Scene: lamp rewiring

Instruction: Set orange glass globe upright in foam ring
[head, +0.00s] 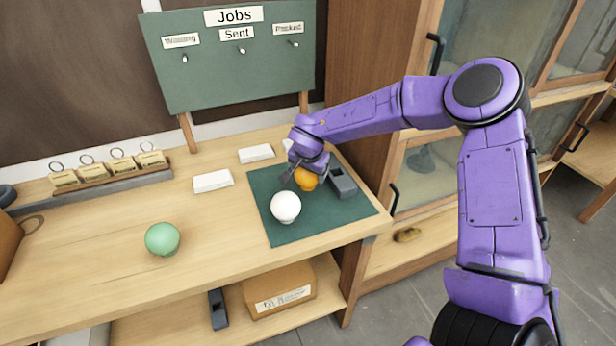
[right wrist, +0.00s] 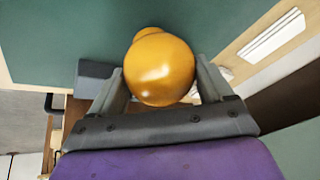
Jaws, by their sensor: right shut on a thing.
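The orange glass globe (head: 306,180) is at the green mat (head: 262,187), behind and right of a white globe (head: 285,207). My right gripper (head: 304,171) is shut on it from above. In the right wrist view the orange globe (right wrist: 160,68) sits between the two fingers (right wrist: 162,88), with a smaller rounded part at its far end. I cannot tell whether it touches the mat. I cannot make out a foam ring; the arm and gripper hide part of the mat. My left gripper is not in view.
A dark grey block (head: 342,183) stands close right of the globe. White blocks (head: 213,181) lie left of and behind the mat. A green globe (head: 163,239) sits on the workbench (head: 110,230) at left. A tag rack (head: 110,171) and Jobs board (head: 235,62) stand at the back.

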